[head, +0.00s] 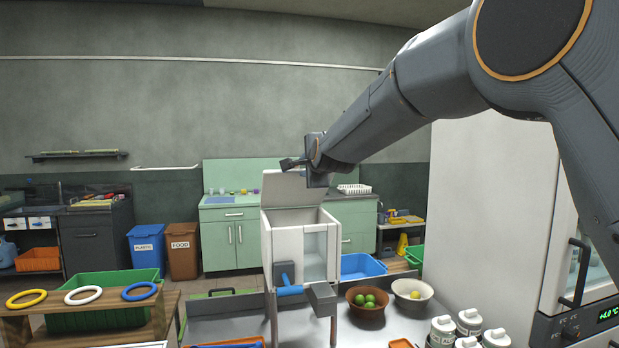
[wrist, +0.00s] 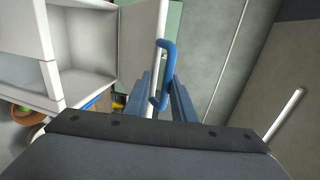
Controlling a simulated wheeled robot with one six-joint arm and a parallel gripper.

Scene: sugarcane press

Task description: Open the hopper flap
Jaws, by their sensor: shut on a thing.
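The white press hopper (head: 291,244) stands on the metal bench in the middle of the head view. Its flap (head: 292,188) is raised and stands roughly upright at the back of the hopper, leaving the top open. In the wrist view the flap (wrist: 136,42) is a pale panel beside the open hopper (wrist: 82,48). A blue looped handle (wrist: 167,60) is at the flap's edge, between my fingers. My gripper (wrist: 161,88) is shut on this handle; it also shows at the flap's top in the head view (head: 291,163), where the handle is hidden.
A blue crank handle (head: 290,290) is on the press front. A bowl of green fruit (head: 367,302), a lighter bowl (head: 412,293) and white bottles (head: 469,322) stand to the right. A ring stand (head: 83,313) is at left. Space above the hopper is clear except for my arm.

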